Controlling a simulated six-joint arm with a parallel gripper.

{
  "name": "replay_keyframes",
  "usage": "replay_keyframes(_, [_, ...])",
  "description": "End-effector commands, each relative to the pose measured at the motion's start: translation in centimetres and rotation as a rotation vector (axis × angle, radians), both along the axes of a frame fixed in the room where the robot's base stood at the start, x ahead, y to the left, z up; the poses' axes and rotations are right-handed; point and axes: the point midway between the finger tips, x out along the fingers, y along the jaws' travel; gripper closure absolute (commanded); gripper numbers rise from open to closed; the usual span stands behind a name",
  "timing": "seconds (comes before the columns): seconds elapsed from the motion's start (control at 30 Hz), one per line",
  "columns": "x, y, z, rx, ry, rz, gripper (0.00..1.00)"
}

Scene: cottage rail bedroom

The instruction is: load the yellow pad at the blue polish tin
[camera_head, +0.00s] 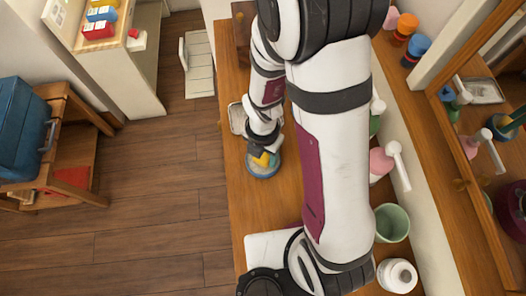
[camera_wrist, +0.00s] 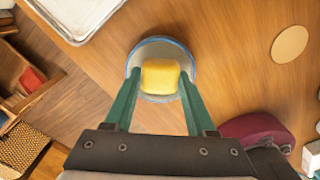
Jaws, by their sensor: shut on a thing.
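The yellow pad (camera_wrist: 160,76) is between the two green fingers of my gripper (camera_wrist: 160,84) in the wrist view, and they are shut on it. The round polish tin (camera_wrist: 160,43) with a blue rim is directly below, and the pad overlaps its opening. Whether the pad touches the contents of the tin cannot be told. In the head view, the tin (camera_head: 262,173) stands on the wooden counter under my gripper (camera_head: 264,158). A bit of the yellow pad shows there, and my arm hides much of the counter.
A pale metal tray (camera_wrist: 78,14) lies close beside the tin. A flat round disc (camera_wrist: 289,44) lies on the other side. A green cup (camera_head: 392,222), a white jar (camera_head: 397,275) and a pink bottle (camera_head: 382,160) line the wall side. Bare counter (camera_head: 260,212) lies in front of the tin.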

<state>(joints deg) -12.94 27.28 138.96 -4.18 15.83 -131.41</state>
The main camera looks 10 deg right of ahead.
Motion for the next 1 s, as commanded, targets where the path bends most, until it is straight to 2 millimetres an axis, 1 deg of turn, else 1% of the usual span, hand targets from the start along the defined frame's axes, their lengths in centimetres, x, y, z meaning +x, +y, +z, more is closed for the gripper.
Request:
replay_keyframes(0.27, [0.0,0.0,-0.1,-0.001,0.002,0.001,0.89])
replay_keyframes(0.33, [0.0,0.0,0.3,0.000,0.001,0.001,0.89])
replay_keyframes(0.8, [0.0,0.0,5.6,0.001,-0.002,0.001,0.89])
replay_keyframes(0.9, [0.0,0.0,6.5,0.000,-0.001,0.001,0.89])
replay_keyframes(1.0, [0.0,0.0,6.9,0.000,0.000,0.001,0.89])
